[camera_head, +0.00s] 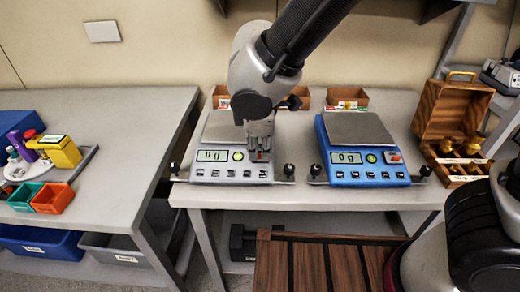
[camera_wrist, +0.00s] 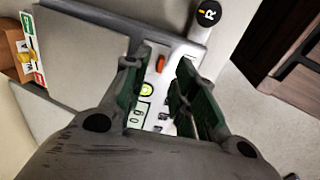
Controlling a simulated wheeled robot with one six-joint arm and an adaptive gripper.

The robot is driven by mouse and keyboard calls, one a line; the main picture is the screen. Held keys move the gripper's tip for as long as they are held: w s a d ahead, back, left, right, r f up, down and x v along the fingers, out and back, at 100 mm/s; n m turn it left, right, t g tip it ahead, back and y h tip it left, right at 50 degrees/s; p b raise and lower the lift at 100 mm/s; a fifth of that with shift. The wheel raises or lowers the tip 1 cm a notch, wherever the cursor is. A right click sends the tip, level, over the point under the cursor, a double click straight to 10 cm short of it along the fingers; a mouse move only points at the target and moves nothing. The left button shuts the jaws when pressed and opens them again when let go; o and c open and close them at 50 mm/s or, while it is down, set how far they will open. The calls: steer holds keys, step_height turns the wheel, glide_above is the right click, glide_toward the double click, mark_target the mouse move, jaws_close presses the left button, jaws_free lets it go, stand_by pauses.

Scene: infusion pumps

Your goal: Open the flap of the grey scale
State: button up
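The grey scale (camera_head: 209,173) stands on the light table in the head view, with a lit display, a green button and a row of dark keys on its front. My gripper (camera_head: 260,156) points down over the right part of its front panel and covers some of it. In the wrist view, the two green-lined fingers of my gripper (camera_wrist: 163,72) are apart with nothing held between them. A small orange-red part (camera_wrist: 160,63) of the scale shows in the gap near the fingertips. I cannot tell whether a finger touches the scale or where the flap's edge is.
A blue scale (camera_head: 368,177) stands just to the right. Black knobs (camera_head: 289,170) stick up at the scales' front corners. Small brown bins (camera_head: 347,97) are behind, and an open wooden box (camera_head: 449,108) is at the right.

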mark_target(260, 154)
steer(key=shift+x, duration=1.45)
steer(key=shift+d, duration=0.1)
jaws_close()
